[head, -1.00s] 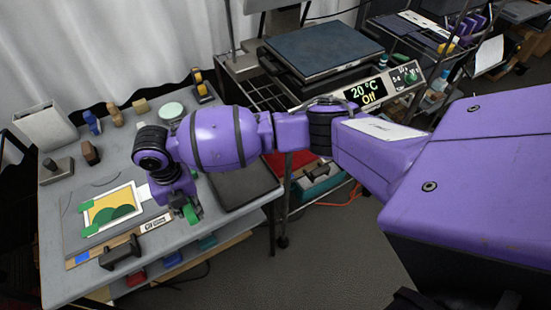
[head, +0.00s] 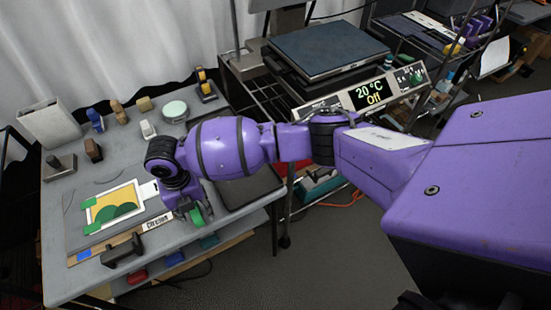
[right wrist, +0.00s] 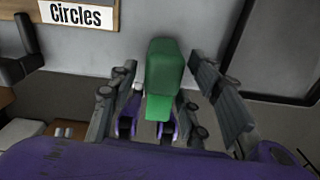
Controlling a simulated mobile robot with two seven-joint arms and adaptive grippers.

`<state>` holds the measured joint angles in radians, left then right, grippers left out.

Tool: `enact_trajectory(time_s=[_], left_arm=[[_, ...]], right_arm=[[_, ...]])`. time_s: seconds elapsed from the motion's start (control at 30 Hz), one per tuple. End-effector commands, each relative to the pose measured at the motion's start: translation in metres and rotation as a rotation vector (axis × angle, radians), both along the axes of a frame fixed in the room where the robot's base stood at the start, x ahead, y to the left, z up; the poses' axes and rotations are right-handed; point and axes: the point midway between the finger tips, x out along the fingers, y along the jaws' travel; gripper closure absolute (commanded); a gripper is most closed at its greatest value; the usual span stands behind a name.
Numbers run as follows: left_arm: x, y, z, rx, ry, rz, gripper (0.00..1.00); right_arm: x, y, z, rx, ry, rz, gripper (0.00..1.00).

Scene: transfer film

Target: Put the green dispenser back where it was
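The green dispenser (head: 197,215) stands near the front edge of the grey table (head: 70,285), right of the "Circles" label (head: 157,221). In the right wrist view the green dispenser (right wrist: 164,75) is between the fingers of my right gripper (right wrist: 163,72), with a gap showing on each side. That gripper is open around it. In the head view my right gripper (head: 194,207) is low over the table edge and partly hides the dispenser. Whether the dispenser's base rests on the table is hard to see. My left gripper is not in view.
A framed film picture (head: 112,208) lies on the table left of the gripper. A black-handled tool (head: 121,251) lies at the front. A dark flat pad (head: 250,187) is to the right. Small blocks and a round pale disc (head: 175,109) are behind.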

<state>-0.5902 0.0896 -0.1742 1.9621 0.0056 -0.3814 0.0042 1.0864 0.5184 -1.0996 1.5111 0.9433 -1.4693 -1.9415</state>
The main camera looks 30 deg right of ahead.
Motion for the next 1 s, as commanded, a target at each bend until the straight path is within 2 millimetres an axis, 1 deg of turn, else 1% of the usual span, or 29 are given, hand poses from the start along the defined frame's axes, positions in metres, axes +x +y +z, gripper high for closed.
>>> enact_trajectory(time_s=[0.23,0.33,0.47,0.6,0.8,0.9,1.0], left_arm=[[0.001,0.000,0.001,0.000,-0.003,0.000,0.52],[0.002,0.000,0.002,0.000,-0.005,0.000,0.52],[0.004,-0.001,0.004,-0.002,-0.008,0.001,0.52],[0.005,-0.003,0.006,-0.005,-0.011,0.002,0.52],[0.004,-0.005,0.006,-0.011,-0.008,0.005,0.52],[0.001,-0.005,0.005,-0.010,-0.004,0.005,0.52],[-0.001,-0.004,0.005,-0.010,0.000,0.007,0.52]], right_arm=[[0.002,0.001,0.004,0.001,-0.004,0.001,0.56],[0.003,0.001,0.012,0.001,-0.006,0.002,0.56],[0.003,0.001,0.035,0.001,-0.009,0.004,0.56],[0.003,0.001,0.067,0.001,-0.010,0.003,0.56],[0.002,0.001,0.104,0.002,-0.007,0.003,0.56],[0.002,0.000,0.116,0.000,-0.004,0.002,0.56],[0.001,0.000,0.123,0.001,-0.004,0.001,0.56]])
